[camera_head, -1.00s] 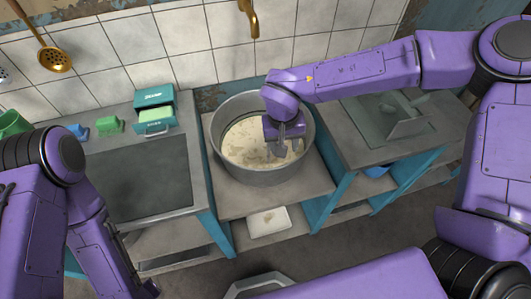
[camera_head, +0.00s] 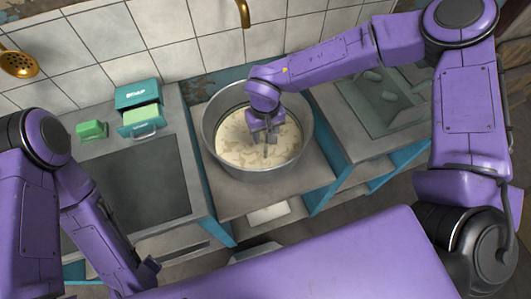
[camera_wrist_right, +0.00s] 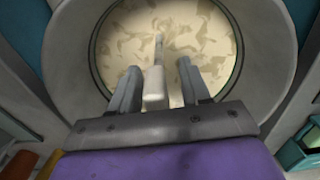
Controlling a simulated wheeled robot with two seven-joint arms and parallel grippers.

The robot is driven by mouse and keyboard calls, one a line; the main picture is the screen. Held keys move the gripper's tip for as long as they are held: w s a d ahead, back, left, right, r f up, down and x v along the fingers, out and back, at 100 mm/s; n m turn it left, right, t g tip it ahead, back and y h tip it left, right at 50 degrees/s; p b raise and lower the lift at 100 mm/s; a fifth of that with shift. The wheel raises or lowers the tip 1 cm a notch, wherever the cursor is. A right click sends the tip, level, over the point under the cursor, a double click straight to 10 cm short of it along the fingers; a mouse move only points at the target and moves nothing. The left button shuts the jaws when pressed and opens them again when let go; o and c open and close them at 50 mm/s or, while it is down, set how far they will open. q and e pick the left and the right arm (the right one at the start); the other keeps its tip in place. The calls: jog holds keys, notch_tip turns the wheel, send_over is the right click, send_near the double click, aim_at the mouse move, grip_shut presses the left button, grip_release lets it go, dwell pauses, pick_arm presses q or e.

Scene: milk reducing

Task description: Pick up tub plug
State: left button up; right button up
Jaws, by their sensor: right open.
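The tub is a round grey metal vat (camera_head: 210,140) holding a cream-coloured, patchy contents. The wrist view shows the vat's rim (camera_wrist_right: 68,55) around the same contents. A pale upright plug with a thin rod (camera_wrist_right: 154,84) shows in the wrist view between the two fingers of my right gripper (camera_wrist_right: 160,87). Gaps show on both sides, and the fingers are apart. In the head view my right gripper (camera_head: 265,138) is over the vat, pointing down, and hides much of the plug. My left arm is at the lower left; its fingers do not show.
A counter (camera_head: 135,180) stands left of the vat, with a teal box (camera_head: 138,98) and a green block (camera_head: 91,130). A grey counter with a sunken basin (camera_head: 375,105) stands to the right. A tiled wall closes the back, with a brass spout (camera_head: 243,14) above.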

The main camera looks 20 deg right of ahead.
jog(key=shift+d+f, duration=0.1)
jog(key=shift+f, duration=0.5)
grip_shut()
